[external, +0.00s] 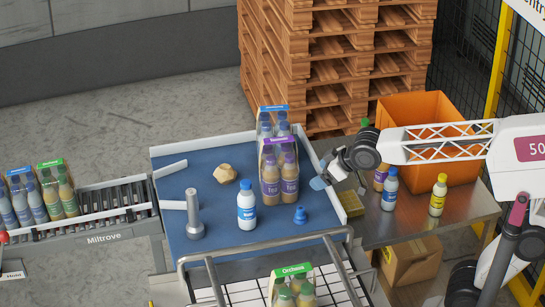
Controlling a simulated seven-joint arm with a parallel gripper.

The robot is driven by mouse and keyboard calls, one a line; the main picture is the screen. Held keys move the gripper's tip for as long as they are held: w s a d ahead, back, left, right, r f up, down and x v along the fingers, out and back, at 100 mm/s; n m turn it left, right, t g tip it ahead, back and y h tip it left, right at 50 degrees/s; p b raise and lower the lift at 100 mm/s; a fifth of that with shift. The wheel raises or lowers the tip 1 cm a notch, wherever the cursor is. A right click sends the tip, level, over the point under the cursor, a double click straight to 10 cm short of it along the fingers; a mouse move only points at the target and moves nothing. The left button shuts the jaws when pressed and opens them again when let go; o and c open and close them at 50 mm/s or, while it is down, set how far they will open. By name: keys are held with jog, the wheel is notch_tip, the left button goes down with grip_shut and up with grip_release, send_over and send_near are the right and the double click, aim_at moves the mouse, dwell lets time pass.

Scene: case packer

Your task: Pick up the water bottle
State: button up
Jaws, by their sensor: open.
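My gripper (325,178) is open above the right edge of the blue surface, right of the purple-topped pack and left of the side-table bottles. It is apart from both blue bottles, and its fingers are small and partly hard to make out.
Purple-topped (279,185) and blue-topped (273,110) bottle packs stand between the left blue bottle and my gripper. A grey flared post (194,218), tan lump (225,174) and small blue item (300,215) are nearby. An orange bin (462,172) and yellow bottle (438,197) are right.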

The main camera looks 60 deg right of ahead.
aim_at(247, 200)
jog(key=w+a+t+y, duration=0.1)
jog(key=w+a, duration=0.2)
jog(key=w+a+n+t+y, duration=0.1)
jog(key=w+a, duration=0.3)
jog(key=w+a+t+y, duration=0.1)
jog(key=w+a, duration=0.2)
jog(key=a, duration=0.1)
jog(key=shift+w+a+f+n+t, duration=0.1)
jog(key=shift+w+n+t, duration=0.2)
jog(key=shift+n, duration=0.1)
notch_tip(247, 200, down, 5)
jog(key=shift+x, duration=1.3)
jog(key=shift+w, duration=0.15)
jog(key=shift+x, duration=2.4)
jog(key=shift+w, duration=0.1)
